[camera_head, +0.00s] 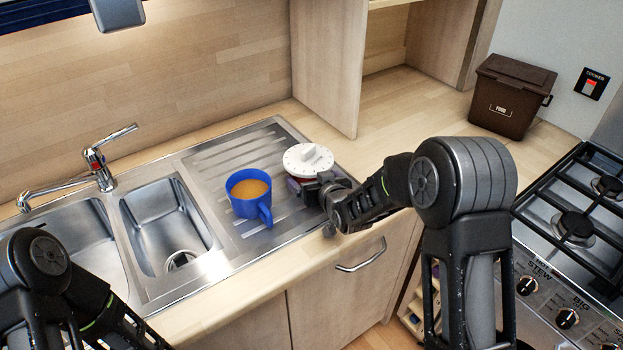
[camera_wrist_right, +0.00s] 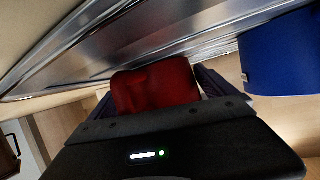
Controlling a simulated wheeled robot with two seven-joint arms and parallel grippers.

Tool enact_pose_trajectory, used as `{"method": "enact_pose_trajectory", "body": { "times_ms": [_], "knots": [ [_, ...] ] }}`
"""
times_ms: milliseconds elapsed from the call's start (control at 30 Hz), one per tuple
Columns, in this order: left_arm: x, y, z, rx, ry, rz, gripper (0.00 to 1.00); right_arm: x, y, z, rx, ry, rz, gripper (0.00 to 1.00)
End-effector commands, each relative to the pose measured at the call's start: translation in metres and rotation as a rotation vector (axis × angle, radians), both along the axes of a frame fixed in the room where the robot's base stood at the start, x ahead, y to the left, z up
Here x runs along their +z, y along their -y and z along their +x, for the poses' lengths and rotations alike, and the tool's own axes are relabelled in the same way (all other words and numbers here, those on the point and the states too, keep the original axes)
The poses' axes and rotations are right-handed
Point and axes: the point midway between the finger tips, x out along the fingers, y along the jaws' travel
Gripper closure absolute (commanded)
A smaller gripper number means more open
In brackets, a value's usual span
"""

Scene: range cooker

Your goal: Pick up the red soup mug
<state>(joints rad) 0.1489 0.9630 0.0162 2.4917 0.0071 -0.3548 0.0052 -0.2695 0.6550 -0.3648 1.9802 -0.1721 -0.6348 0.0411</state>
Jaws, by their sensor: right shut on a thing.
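The red soup mug (camera_wrist_right: 155,88) sits between the fingers of my right gripper in the right wrist view. My right gripper (camera_head: 312,190) is shut on the mug from the right, at the right end of the steel drainer. The mug's lower part is hidden, so I cannot tell whether it touches the drainer. My left arm shows at the lower left of the head view, but its gripper is out of view.
A blue mug (camera_head: 249,199) of orange soup stands on the drainer (camera_head: 232,158) left of the red mug; it also shows in the right wrist view (camera_wrist_right: 285,55). The sink (camera_head: 165,225) and tap (camera_head: 95,165) are left. A brown food bin (camera_head: 511,97) and gas hob (camera_head: 575,222) are right.

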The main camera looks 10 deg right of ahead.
Motion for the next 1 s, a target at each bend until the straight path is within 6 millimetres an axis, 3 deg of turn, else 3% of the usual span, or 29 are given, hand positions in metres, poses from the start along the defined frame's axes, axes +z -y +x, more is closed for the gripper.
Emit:
{"method": "enact_pose_trajectory", "body": {
  "times_ms": [533,1000],
  "knots": [
    [-0.014,0.001,0.002,-0.002,0.006,-0.004,0.46,0.090,-0.001,0.001,0.001,0.009,0.002,0.71],
    [-0.014,0.001,0.002,-0.002,0.007,-0.004,0.46,0.097,0.000,0.001,0.001,0.005,0.001,0.71]
  ]
}}
